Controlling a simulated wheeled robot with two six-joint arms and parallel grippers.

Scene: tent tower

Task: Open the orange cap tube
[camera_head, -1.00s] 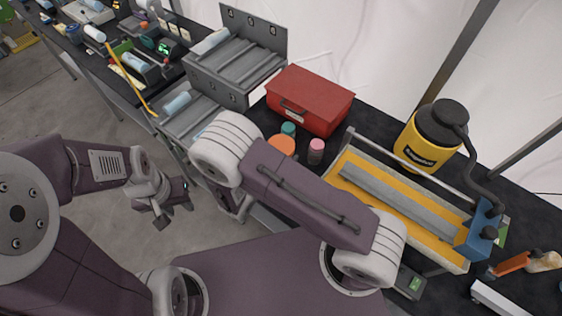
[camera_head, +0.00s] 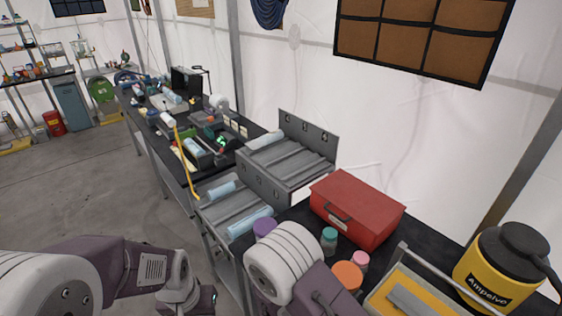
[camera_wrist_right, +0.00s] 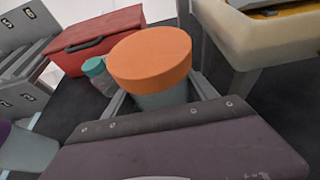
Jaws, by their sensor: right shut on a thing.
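The orange cap (camera_head: 348,275) tops a wide tube on the dark bench, partly hidden behind my right arm in the head view. In the right wrist view the orange cap (camera_wrist_right: 150,55) is large and still on its pale tube (camera_wrist_right: 163,98). My right gripper (camera_wrist_right: 162,92) is shut on this tube, one finger on each side just below the cap. In the head view its fingers are hidden. My left gripper (camera_head: 207,301) is at the bottom edge of the head view, away from the tube; its jaws are too small to read.
Teal-capped (camera_head: 329,236), pink-capped (camera_head: 360,259) and purple-capped (camera_head: 264,228) tubes stand close by. A red toolbox (camera_head: 356,205) is behind them. A yellow-lined tray (camera_head: 407,290) and a yellow canister (camera_head: 484,275) are at right. Grey sloped racks (camera_head: 283,165) stand at left.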

